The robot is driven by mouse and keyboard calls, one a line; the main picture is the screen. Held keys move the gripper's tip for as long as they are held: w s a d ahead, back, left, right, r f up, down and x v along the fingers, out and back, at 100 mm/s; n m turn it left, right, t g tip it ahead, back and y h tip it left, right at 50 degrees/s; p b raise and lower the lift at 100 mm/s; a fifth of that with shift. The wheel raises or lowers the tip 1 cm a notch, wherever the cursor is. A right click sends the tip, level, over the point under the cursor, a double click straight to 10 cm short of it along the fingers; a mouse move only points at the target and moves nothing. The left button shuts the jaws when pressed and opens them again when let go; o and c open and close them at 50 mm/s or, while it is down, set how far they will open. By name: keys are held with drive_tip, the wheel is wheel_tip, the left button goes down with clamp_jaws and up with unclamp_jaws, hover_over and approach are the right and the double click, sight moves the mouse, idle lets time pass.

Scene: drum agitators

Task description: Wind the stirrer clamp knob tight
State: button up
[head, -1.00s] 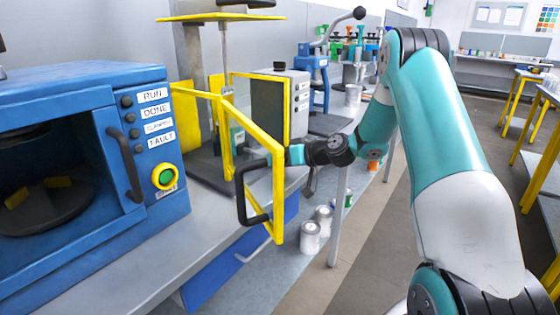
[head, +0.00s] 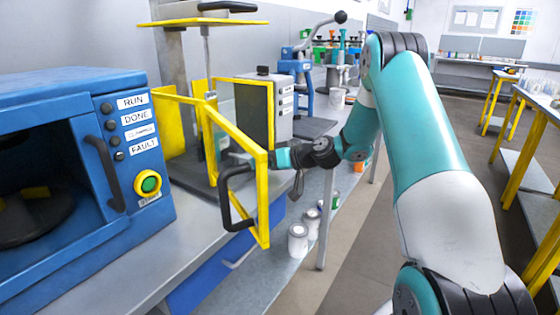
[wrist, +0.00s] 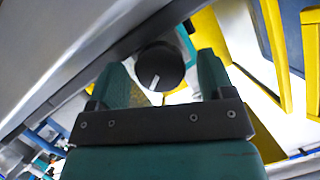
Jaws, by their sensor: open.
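A black round knob (wrist: 160,66) with a white line on its face shows in the wrist view. It lies between the two teal fingers of my gripper (wrist: 162,72), which are apart with a gap on both sides of it. I cannot tell how deep the knob sits between them. In the head view my gripper (head: 246,158) is at the yellow-framed guard, partly hidden behind its bars. The knob cannot be made out there. The stirrer stand (head: 208,62) rises behind the guard.
The yellow guard frame (head: 236,133) stands swung out, its black handle (head: 226,200) towards me. A blue machine (head: 140,85) with a green button is at left. A grey box unit (head: 284,103) stands behind the guard. White cans (head: 298,238) sit on the lower shelf. The aisle at right is clear.

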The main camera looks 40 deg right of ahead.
drive_tip(key=b+v, duration=0.2)
drive_tip(key=v, duration=1.5)
drive_tip(key=shift+s+d+f, duration=0.1)
drive_tip(key=shift+f, duration=0.05)
